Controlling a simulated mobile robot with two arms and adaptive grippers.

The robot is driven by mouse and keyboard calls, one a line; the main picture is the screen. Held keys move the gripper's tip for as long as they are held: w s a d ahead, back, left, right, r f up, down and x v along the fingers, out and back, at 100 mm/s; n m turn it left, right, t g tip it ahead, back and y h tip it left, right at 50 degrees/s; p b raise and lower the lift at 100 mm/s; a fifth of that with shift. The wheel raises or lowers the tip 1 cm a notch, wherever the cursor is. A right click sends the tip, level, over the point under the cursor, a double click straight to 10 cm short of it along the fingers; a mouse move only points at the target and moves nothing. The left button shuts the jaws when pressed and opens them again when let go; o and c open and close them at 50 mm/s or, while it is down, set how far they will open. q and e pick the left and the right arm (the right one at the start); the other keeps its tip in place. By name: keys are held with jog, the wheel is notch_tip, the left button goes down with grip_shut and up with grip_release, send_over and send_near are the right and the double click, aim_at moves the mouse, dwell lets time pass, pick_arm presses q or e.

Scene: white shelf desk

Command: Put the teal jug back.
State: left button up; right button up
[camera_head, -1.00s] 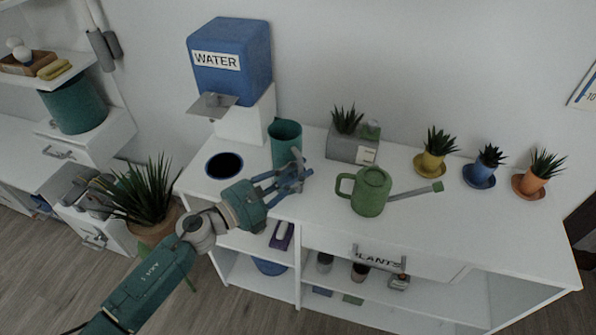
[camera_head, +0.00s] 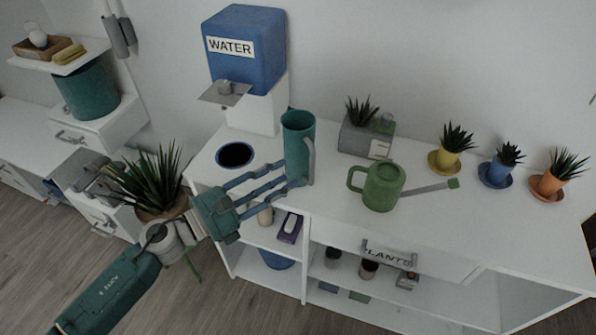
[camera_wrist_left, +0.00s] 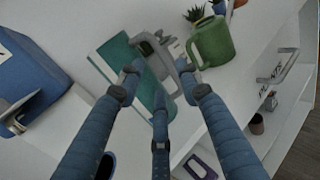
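The teal jug (camera_head: 296,138) stands upright on the white desk, left of the green watering can (camera_head: 383,188). Its grey handle shows on its right side. My left gripper (camera_head: 294,182) is at the jug's lower front, with its fingers spread. In the left wrist view the jug (camera_wrist_left: 116,52) lies beyond the fingertips (camera_wrist_left: 158,70), and the grey handle shows between them. I see no closed grasp; whether a finger touches the jug is unclear. My right gripper is not in view.
A blue water dispenser (camera_head: 245,55) with a grey tray stands behind left. A dark round opening (camera_head: 235,155) is in the desk top. A grey planter (camera_head: 365,138) and several small potted plants stand at right. A large potted plant (camera_head: 155,185) is near my left arm.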

pick_arm(q)
jog(key=shift+b+v, duration=0.3)
jog(key=shift+v, duration=1.3)
